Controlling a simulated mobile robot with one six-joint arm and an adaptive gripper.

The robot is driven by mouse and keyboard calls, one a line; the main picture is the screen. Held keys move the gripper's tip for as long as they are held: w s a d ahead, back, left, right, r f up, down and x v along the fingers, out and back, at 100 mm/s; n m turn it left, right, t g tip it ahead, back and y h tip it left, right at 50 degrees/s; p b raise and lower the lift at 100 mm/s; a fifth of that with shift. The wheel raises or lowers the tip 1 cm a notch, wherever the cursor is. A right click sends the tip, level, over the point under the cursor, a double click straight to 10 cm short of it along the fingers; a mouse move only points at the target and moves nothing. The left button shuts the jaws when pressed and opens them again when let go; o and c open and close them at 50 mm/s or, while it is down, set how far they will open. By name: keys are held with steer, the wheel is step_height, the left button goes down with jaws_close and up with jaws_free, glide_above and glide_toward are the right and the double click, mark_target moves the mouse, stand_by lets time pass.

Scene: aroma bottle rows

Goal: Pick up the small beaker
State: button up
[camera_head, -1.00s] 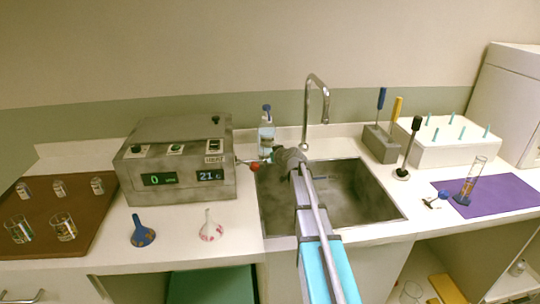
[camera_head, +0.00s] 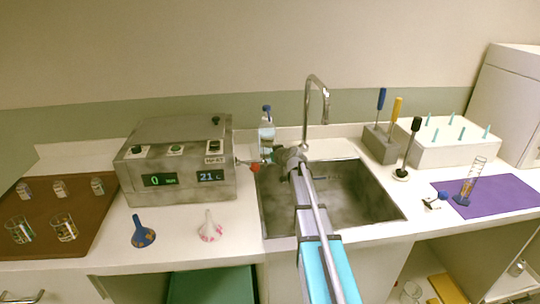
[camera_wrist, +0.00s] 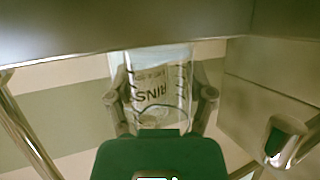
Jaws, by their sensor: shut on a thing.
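The small beaker (camera_wrist: 160,85) is a clear glass cylinder with dark markings and lettering that looks like "RINS", upside down in the wrist view. It stands between the two fingers of my gripper (camera_wrist: 160,100), which are shut on its sides. The green palm covers the near end of the beaker. In the head view my wrist (camera_head: 291,158) is over the back left of the sink, and the held beaker cannot be made out there.
A blue-capped bottle (camera_head: 266,138) and a grey heater box (camera_head: 180,165) stand left of my wrist. The sink (camera_head: 350,190) and tap (camera_head: 322,95) are close. Several glass vessels stand on a brown tray (camera_head: 75,200). A cylinder (camera_head: 470,182) stands on a purple mat (camera_head: 510,193).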

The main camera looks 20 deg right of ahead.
steer(key=shift+r+p, duration=1.2)
steer(key=shift+r, duration=0.15)
steer(key=s+a+r+p, duration=0.2)
steer(key=s+r+p, duration=0.8)
steer(key=s, duration=0.4)
steer(key=shift+a, duration=0.25)
